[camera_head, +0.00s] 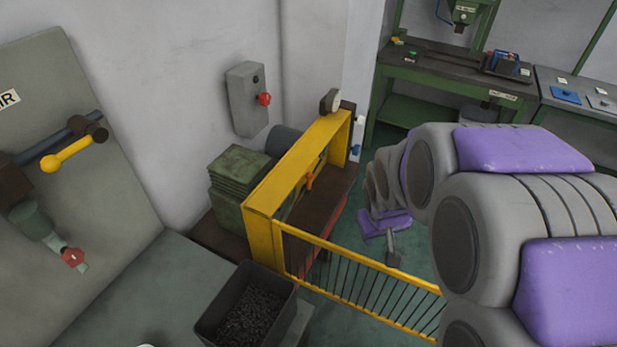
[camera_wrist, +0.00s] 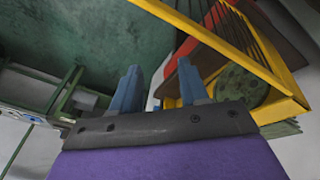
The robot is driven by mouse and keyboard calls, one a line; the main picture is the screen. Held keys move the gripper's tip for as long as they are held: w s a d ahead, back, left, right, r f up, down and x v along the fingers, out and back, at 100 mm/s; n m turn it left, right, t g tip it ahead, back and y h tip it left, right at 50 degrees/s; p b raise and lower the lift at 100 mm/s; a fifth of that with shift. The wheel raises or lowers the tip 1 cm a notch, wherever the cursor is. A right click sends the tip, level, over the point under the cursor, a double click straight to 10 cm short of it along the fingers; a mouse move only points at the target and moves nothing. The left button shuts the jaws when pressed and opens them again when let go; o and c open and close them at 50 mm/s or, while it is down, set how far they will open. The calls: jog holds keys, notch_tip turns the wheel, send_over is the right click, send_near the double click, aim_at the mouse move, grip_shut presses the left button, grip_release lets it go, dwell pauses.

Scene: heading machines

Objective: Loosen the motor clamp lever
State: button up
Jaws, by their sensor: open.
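A small orange lever (camera_head: 309,181) stands inside the yellow guard frame (camera_head: 262,196), near the green ribbed motor housing (camera_head: 235,180); I take it as the motor clamp lever, though it is small and partly behind the frame. My gripper (camera_head: 393,257) hangs over the floor to the right of the guard, apart from the lever. In the wrist view its two blue-grey fingers (camera_wrist: 158,65) stand apart with nothing between them. The guard (camera_wrist: 285,82) shows there at the right. I cannot make out the lever in the wrist view.
A yellow barred fence (camera_head: 360,272) lies between my arm and the front. A black bin of small dark parts (camera_head: 245,305) stands at its left. A green workbench (camera_head: 450,78) is behind.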

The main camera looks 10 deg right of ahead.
jog(key=w+d+f+n+t, duration=0.1)
jog(key=w+d+f+t, duration=0.3)
jog(key=w, duration=0.7)
jog(key=n+t+y+b, duration=0.1)
jog(key=n+t+y, duration=0.1)
jog(key=t+y, duration=0.7)
send_over(311, 193)
jog(key=shift+t+h, duration=0.5)
jog(key=shift+t, duration=0.1)
notch_tip(311, 193, down, 21)
jog(key=shift+d+r, duration=0.15)
jog(key=shift+r, duration=0.05)
jog(key=shift+c, duration=0.2)
